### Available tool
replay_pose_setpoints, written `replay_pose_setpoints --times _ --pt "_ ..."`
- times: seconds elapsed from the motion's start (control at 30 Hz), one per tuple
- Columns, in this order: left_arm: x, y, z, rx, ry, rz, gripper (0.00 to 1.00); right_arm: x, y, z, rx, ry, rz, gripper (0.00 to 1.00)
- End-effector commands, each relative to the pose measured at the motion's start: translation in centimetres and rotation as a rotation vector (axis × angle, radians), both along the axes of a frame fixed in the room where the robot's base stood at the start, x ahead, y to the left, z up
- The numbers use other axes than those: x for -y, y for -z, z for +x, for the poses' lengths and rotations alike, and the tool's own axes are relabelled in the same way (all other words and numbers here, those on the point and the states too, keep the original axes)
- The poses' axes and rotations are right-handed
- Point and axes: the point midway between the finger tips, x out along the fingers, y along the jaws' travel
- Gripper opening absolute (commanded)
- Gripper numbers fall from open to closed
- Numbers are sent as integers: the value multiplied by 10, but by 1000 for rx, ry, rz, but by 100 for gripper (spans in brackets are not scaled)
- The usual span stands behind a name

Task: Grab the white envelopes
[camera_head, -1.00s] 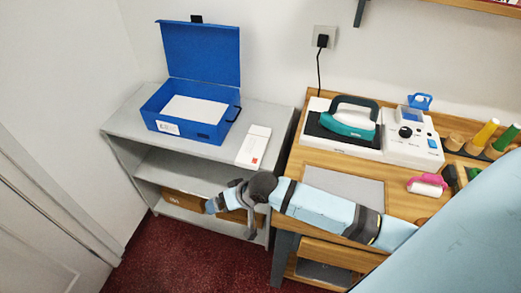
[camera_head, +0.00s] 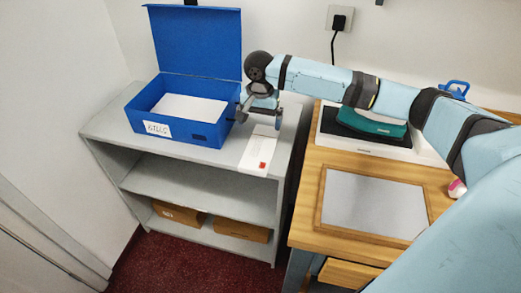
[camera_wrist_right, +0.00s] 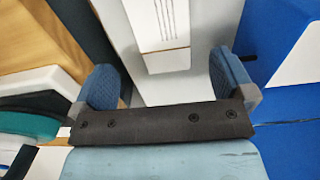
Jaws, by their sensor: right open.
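The white envelopes (camera_head: 259,152), a narrow stack with a small red mark, lie flat on the grey shelf unit's top, just right of the blue box. They also show in the right wrist view (camera_wrist_right: 160,25), with printed lines on top. My right gripper (camera_head: 260,112) is open over the far end of the envelopes. In the right wrist view, its two blue fingers (camera_wrist_right: 165,78) stand apart, one on either side of the envelopes' line, with nothing held. The gripper partly hides the envelopes' far end. My left gripper is not in view.
The open blue box (camera_head: 163,128) with white contents stands close left of my right gripper. The grey shelf unit (camera_head: 200,153) holds brown boxes (camera_head: 243,230) below. A wooden desk (camera_head: 302,205) with a teal iron (camera_head: 370,122) stands to the right.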

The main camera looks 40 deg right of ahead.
Motion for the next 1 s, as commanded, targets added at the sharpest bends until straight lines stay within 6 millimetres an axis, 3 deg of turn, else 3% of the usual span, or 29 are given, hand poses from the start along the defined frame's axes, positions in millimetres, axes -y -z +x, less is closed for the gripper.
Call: replay_pose_setpoints --times 0.2,0.43,0.7,1.0 --pt "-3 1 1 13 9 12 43 0 42 0 -1 -2 1 100" --pt "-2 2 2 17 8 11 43 0 58 1 2 -3 1 100" --pt "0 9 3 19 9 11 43 5 96 2 1 -3 0 100" --pt "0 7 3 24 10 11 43 5 104 2 3 -4 1 100"
